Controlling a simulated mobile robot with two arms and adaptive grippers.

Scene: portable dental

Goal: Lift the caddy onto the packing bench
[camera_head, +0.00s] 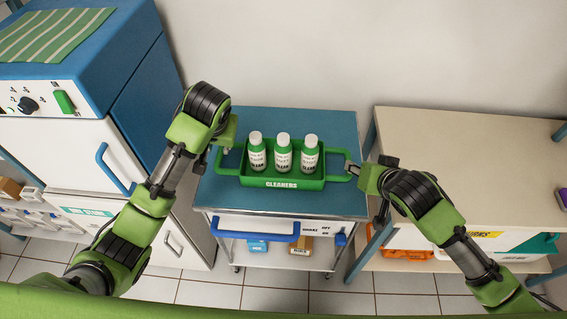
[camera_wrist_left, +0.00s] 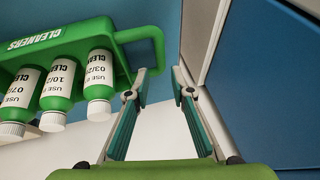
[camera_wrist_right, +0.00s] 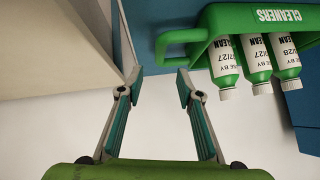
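The green caddy (camera_head: 282,184), labelled CLEANERS, stands upright on the blue-topped cart (camera_head: 330,125). It holds three white-capped bottles (camera_head: 283,155) and has a loop handle at each end. My left gripper (camera_head: 222,148) is at the left handle; in the left wrist view its fingers (camera_wrist_left: 160,85) are open, one tip overlapping the handle (camera_wrist_left: 158,50). My right gripper (camera_head: 355,172) is at the right handle; in the right wrist view its fingers (camera_wrist_right: 160,78) are open, one tip close to the handle (camera_wrist_right: 162,48). Contact is unclear. The beige-topped bench (camera_head: 480,150) stands right of the cart.
A blue and white cabinet (camera_head: 140,90) stands close on the left, with a striped green cloth (camera_head: 55,35) on top. A wall is behind. The bench top is mostly clear, with a purple item (camera_head: 563,197) at its right edge. A narrow gap separates cart and bench.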

